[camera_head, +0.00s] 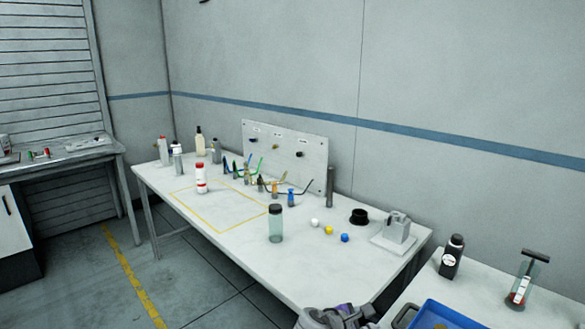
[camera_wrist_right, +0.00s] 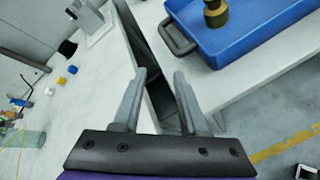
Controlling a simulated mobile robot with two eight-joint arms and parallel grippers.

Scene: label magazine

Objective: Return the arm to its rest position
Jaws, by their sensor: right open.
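My right gripper (camera_head: 338,318) shows at the bottom edge of the head view, beside the front right corner of the white table (camera_head: 240,247). Much of my right arm is cut off by the frame. In the right wrist view its two grey fingers (camera_wrist_right: 160,76) stand apart with nothing between them. Beyond them are the dark gap between two tables and the rim of a blue tray (camera_wrist_right: 262,48). My left gripper is not in view.
The table holds a lidded jar (camera_head: 276,226), a red-and-white bottle (camera_head: 200,180), small coloured balls and a light grey stand (camera_head: 396,232). A black bottle (camera_head: 451,258) stands on the right table. Floor is open at left.

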